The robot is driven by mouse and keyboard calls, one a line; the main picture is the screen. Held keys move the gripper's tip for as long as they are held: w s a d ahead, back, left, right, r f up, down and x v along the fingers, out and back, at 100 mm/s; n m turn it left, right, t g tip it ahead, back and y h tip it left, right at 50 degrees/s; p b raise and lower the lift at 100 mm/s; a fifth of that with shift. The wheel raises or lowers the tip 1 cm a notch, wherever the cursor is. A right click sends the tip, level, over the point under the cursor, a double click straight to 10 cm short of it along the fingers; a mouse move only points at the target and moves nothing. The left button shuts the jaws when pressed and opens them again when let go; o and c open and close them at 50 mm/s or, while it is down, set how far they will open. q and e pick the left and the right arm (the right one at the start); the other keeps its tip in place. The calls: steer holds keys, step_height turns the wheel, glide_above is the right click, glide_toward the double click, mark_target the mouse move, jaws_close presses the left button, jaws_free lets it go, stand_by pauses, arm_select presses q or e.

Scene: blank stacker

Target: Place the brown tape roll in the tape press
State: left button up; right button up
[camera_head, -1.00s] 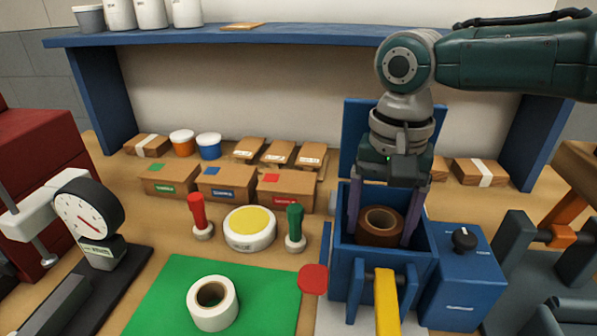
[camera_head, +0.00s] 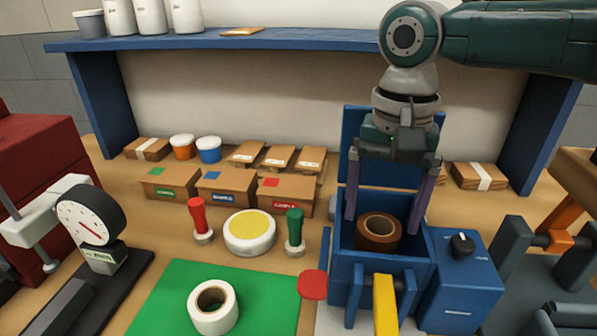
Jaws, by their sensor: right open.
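The brown tape roll (camera_head: 379,232) lies inside the blue open-topped box of the tape press (camera_head: 382,265), with its hole facing up. The press has a raised blue back panel, a yellow lever (camera_head: 385,305) in front and a red pad (camera_head: 312,284) at its left. My right gripper (camera_head: 384,217) points down over the box. Its two purple fingers are spread wide, one on each side of the roll, with the tips around the height of the box's rim. It holds nothing. My left gripper is out of view.
A white tape roll (camera_head: 213,306) stands on a green mat (camera_head: 170,290) at front left. A dial gauge (camera_head: 88,217), red and green stamps, a yellow pad (camera_head: 250,231) and cardboard boxes (camera_head: 284,192) stand nearby. A blue control box with a black knob (camera_head: 461,246) adjoins the press.

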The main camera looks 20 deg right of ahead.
step_height(320, 180, up, 9)
steer(key=shift+f, duration=0.15)
